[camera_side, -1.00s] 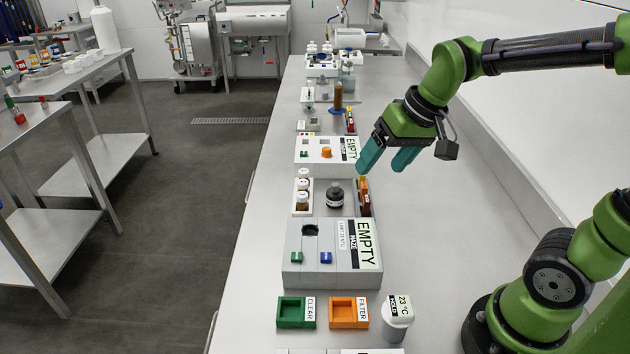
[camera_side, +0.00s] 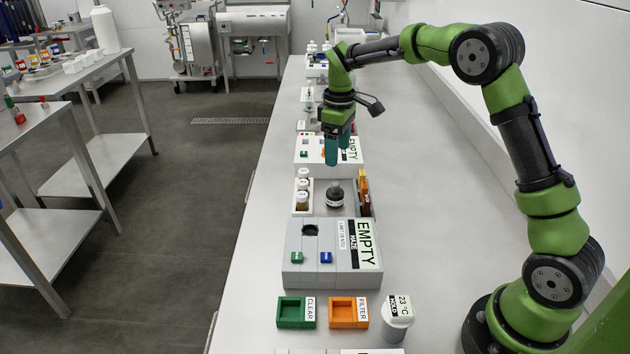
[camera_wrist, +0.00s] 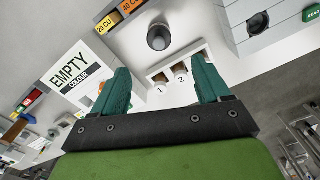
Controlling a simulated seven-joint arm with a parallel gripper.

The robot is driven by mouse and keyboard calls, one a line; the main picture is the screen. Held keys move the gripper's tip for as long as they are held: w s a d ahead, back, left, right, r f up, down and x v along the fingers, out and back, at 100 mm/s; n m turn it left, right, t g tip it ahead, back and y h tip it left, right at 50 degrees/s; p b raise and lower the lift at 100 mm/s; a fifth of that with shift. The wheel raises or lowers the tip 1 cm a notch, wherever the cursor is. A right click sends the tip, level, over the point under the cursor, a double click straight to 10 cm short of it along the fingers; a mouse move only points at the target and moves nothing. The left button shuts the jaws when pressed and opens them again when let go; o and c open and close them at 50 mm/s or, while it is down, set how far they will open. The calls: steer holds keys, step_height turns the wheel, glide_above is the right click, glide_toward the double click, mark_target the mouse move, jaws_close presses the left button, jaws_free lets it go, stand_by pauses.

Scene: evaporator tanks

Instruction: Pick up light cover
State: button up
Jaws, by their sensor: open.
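The likely light cover is a dark, knobbed round cap (camera_side: 335,193), standing on a grey surface behind the HAZE box (camera_side: 305,262). In the wrist view, a dark round top (camera_wrist: 158,37) shows ahead of the fingers, seemingly the same thing. The HAZE box has an uncovered round black hole (camera_side: 310,230) on top. My gripper (camera_side: 336,162) is open and empty, its teal fingers pointing down over the COLOUR box, behind and above the cap. In the wrist view my gripper (camera_wrist: 162,80) has its fingers spread wide, apart from the cap.
A white rack of bottles (camera_wrist: 180,68) stands left of the cap in the side view. The COLOUR box (camera_side: 308,142) is under my gripper. Green (camera_side: 290,313) and orange (camera_side: 345,313) trays are in front. The bench's right side is clear.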

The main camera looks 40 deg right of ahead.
mark_target(335, 184)
steer(key=f, duration=1.4)
steer(key=shift+w, duration=0.2)
steer(key=c, duration=1)
